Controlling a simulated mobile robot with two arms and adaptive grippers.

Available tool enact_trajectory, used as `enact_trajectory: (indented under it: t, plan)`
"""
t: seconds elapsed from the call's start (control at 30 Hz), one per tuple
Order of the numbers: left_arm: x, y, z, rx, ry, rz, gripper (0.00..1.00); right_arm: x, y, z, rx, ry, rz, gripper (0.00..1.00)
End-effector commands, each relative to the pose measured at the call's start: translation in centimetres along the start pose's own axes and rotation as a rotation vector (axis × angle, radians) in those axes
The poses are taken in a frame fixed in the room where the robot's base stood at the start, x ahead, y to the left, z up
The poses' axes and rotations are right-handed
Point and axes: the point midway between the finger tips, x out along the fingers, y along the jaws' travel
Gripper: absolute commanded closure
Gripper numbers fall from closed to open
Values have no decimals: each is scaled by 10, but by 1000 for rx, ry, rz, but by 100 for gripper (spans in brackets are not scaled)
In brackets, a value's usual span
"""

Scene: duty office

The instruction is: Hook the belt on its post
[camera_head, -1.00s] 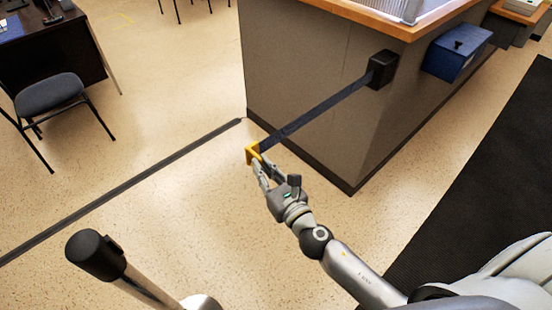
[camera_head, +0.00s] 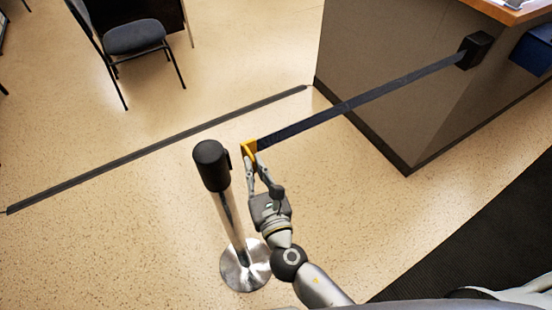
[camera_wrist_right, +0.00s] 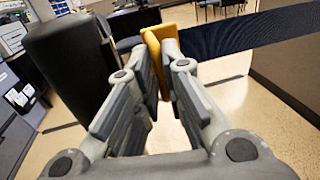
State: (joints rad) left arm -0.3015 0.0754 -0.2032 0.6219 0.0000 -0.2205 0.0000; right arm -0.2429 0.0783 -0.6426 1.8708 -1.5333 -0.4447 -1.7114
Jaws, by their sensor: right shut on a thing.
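The dark belt (camera_head: 350,104) runs taut from a black box (camera_head: 473,50) on the counter's side to a yellow end piece (camera_head: 248,148). My right gripper (camera_head: 257,172) is shut on the yellow end piece. In the right wrist view the yellow piece (camera_wrist_right: 154,62) sits between the fingertips, with the belt (camera_wrist_right: 220,38) going off to the right. The post (camera_head: 230,220) stands upright on a round shiny base, its black head (camera_head: 211,165) just left of the yellow piece, with a small gap. The post's head (camera_wrist_right: 68,65) fills the left of the wrist view. My left gripper is not in view.
The grey counter (camera_head: 400,90) stands at the right, with a blue box (camera_head: 533,50) on its side. A dark strip (camera_head: 150,152) lies on the floor behind the post. A chair (camera_head: 135,38) is at the upper left. A black mat (camera_head: 470,240) lies at the lower right.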

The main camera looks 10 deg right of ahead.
Motion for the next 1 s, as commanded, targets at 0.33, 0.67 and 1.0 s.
enact_trajectory:
  t: [0.33,0.67,1.0]
  plan:
    - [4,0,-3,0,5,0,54,-8,36,-1,8,3,0,100]
    - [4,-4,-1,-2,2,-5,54,-8,40,-2,8,4,3,100]
    - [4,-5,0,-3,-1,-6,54,-8,39,-1,4,3,3,70]
